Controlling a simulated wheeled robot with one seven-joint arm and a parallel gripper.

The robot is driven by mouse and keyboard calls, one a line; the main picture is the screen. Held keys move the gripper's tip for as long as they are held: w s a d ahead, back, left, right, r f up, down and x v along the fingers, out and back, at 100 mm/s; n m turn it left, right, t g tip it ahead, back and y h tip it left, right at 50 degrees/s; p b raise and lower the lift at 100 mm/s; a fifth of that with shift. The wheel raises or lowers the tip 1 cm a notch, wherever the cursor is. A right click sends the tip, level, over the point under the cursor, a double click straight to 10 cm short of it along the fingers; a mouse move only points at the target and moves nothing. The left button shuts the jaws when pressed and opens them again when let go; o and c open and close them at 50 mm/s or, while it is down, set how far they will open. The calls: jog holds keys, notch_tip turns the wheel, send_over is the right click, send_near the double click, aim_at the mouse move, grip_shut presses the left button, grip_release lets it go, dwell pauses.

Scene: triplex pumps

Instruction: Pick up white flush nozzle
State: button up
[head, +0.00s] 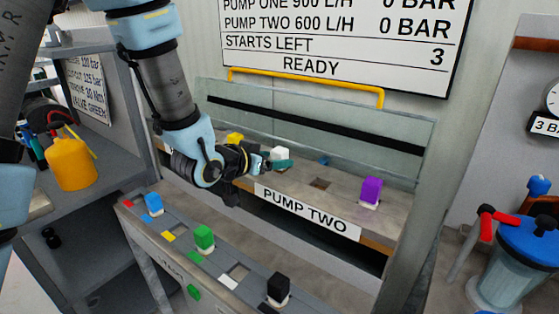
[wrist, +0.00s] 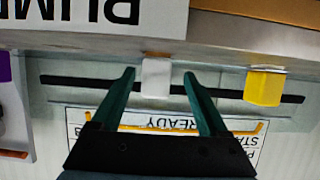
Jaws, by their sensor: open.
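The white flush nozzle (head: 280,153) is a small white block standing on the pump two shelf in the head view, partly hidden behind my gripper. My gripper (head: 277,163) is open, reaching over the shelf from the left with teal fingers. In the wrist view the white nozzle (wrist: 155,76) appears between the two fingertips of my gripper (wrist: 159,74), with a gap visible on each side. I cannot tell how far its body lies between the fingers in depth.
A yellow block (head: 235,138) stands close left of the white nozzle, and a purple block (head: 371,190) stands farther right. An empty square socket (head: 320,183) lies between white and purple. The front ledge holds blue (head: 153,203), green (head: 203,238) and black (head: 278,289) blocks. A glass panel (head: 400,145) stands behind.

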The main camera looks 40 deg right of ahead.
aim_at(286, 156)
jog(key=x, duration=0.1)
jog(key=p+x, duration=0.2)
jog(key=x, duration=0.1)
jog(key=shift+s+d+r, duration=0.2)
jog(key=shift+d+r, duration=0.1)
jog(key=shift+r, duration=0.05)
jog(key=shift+w+d+f, duration=0.1)
jog(key=shift+d+f, duration=0.15)
jog(key=shift+d, duration=0.1)
grip_shut()
